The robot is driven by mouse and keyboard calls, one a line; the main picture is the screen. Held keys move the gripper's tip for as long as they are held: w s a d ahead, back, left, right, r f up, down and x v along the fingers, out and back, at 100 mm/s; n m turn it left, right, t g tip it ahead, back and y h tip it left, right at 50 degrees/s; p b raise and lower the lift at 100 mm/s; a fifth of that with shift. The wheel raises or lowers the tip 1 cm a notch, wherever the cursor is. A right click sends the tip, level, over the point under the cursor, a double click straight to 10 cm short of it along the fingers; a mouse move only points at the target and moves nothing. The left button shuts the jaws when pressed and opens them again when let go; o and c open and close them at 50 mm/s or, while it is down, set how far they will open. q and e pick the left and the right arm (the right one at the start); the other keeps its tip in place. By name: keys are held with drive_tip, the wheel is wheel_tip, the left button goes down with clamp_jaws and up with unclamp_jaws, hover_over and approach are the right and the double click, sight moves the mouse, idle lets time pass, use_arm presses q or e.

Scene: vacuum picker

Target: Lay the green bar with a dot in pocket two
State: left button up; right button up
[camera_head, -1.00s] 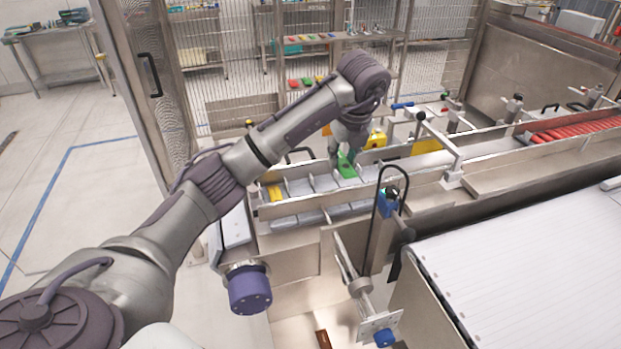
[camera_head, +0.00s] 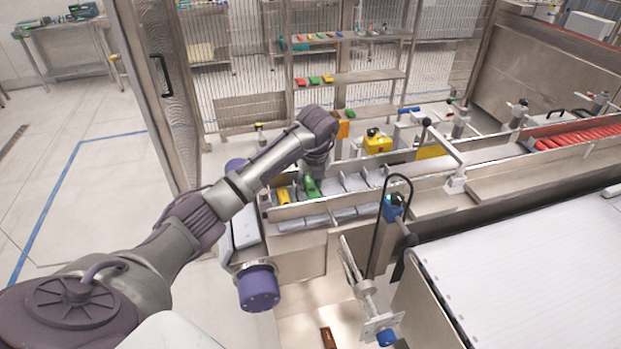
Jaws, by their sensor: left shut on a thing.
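The green bar (camera_head: 312,188) is held in my left gripper (camera_head: 312,178), which is shut on it and points down. The bar is at the second pocket from the left of the metal pocket tray (camera_head: 300,210); I cannot tell if it touches the pocket floor. A dot on it is too small to make out. A yellow bar (camera_head: 283,197) lies in the leftmost pocket. The pockets further right (camera_head: 355,181) show grey and empty. My right gripper is not in view.
A yellow box (camera_head: 377,143) and a frame with a black knob (camera_head: 427,122) stand right of and behind the pockets. A looped black cable post (camera_head: 393,208) rises in front. A rack with coloured bars (camera_head: 315,80) stands behind. A white belt (camera_head: 530,250) fills the right.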

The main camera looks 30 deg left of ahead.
use_arm(q)
drive_tip(key=shift+s+f, duration=0.1)
drive_tip(key=shift+f+b, duration=0.5)
drive_tip(key=o, duration=1.1)
drive_tip(key=shift+c, duration=0.2)
